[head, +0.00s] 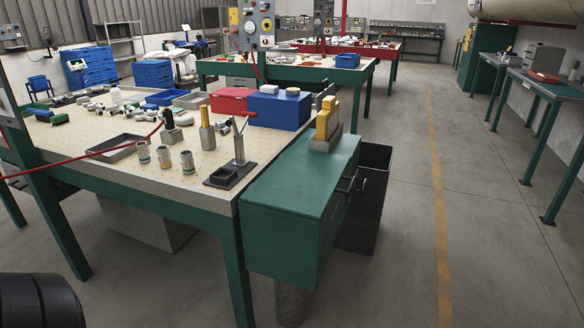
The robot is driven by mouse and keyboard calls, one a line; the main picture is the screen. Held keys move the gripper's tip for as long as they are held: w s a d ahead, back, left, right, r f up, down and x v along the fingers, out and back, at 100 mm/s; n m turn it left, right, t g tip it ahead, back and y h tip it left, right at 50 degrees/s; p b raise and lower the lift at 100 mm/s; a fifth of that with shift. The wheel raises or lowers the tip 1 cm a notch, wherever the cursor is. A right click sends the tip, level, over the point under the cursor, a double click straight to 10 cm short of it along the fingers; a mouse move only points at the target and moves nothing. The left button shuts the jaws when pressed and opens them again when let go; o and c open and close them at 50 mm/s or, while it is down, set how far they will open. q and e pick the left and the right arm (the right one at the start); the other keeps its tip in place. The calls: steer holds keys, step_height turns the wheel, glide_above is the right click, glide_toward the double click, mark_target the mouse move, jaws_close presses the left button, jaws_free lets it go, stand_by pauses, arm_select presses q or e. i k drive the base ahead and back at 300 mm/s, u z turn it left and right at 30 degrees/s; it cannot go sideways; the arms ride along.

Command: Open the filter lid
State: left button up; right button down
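I cannot tell for sure which thing is the filter or its lid. A green cabinet (285,223) stands at the right end of the near workbench, with a flat, closed top and dark handles on its right side. A yellow and grey device (325,126) stands upright on its top, toward the back. Neither of my grippers is in view. A dark rounded part, likely mine, shows at the bottom left corner.
The workbench (190,187) holds several metal cylinders, a grey tray (119,148), a red box (230,101), a blue box (279,109) and pipe fittings. A red cable crosses it from the left. A dark bin (366,200) stands behind the cabinet.

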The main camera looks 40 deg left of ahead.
mark_target(301, 181)
steer(key=u, duration=0.65)
steer(key=i, duration=0.95)
steer(key=z, duration=0.05)
steer(key=k, duration=1.05)
steer(key=u, duration=0.6)
steer(key=i, duration=0.9)
steer(key=u, duration=0.25)
